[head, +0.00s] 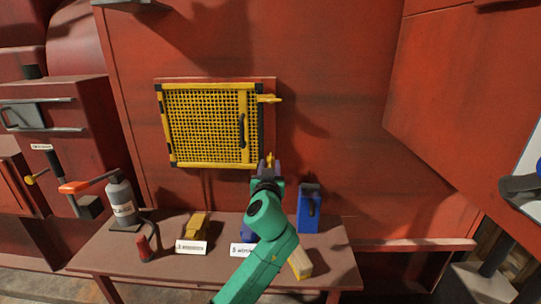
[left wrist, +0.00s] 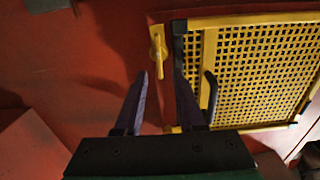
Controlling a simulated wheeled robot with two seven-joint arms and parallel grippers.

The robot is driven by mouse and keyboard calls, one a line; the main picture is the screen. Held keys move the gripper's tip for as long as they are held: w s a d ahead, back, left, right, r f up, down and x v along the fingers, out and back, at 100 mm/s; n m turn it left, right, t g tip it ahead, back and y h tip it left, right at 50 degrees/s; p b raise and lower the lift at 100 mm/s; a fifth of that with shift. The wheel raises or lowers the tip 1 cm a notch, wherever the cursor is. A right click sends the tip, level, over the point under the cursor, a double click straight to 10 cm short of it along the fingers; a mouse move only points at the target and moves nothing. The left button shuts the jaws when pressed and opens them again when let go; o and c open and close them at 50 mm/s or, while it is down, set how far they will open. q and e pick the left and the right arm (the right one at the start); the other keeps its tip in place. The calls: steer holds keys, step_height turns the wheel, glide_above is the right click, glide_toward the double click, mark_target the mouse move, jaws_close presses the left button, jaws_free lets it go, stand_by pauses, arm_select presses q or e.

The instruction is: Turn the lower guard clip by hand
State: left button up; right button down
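The lower guard clip (head: 270,160) is a small yellow lever at the lower right corner of the yellow mesh guard (head: 210,125). In the left wrist view the clip (left wrist: 157,55) stands upright beside the guard's frame, not across it. My left gripper (head: 268,170) is in front of it and partly covers it in the head view. In the left wrist view its fingers (left wrist: 160,70) are apart, with the clip seen between and just past the tips; contact cannot be told. The upper clip (head: 269,99) points sideways. My right gripper is not in view.
Below the guard is a table (head: 100,250) with a grey bottle (head: 121,203), a yellow block (head: 197,226), a blue container (head: 309,208) and label cards. A red box-like housing (head: 460,100) juts out at the right. The wall right of the clips is bare.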

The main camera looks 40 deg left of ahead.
mark_target(271, 160)
arm_select(q)
steer(key=x, duration=0.4)
steer(key=shift+w+a+p, duration=0.25)
steer(key=shift+w+p, duration=0.05)
jaws_close()
